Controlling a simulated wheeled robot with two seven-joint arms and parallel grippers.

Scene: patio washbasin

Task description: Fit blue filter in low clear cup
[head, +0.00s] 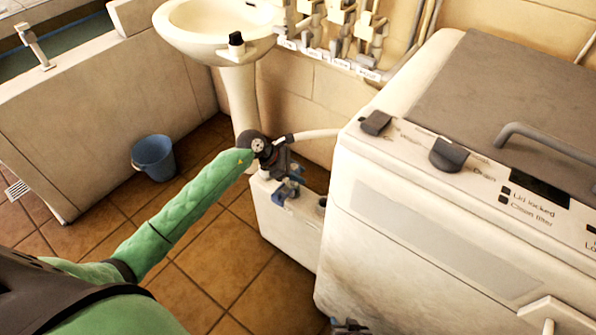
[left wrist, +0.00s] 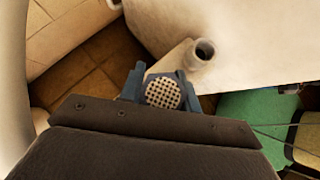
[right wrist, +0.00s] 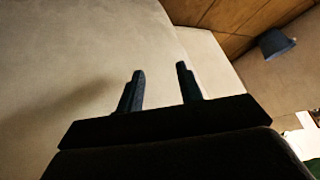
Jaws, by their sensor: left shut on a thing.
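My left gripper (head: 287,190) is shut on a round filter (left wrist: 163,92) with a pale face full of dark holes. Its rim is hidden between the bluish fingers, so I cannot confirm a blue colour. In the head view the gripper is over a low cream box beside the white machine. In the left wrist view a short cream tube (left wrist: 203,52) with a dark round opening is just beyond the filter, apart from it. I cannot tell if this is the low clear cup. My right gripper (right wrist: 160,88) is open and empty, facing a pale surface.
The white machine (head: 420,235) with knobs and a grey lid fills the right. The cream box (head: 285,222) stands against its left side. A washbasin (head: 215,30), labelled wall fittings (head: 340,25) and a blue bucket (head: 154,158) are around. The tiled floor (head: 195,290) at front is clear.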

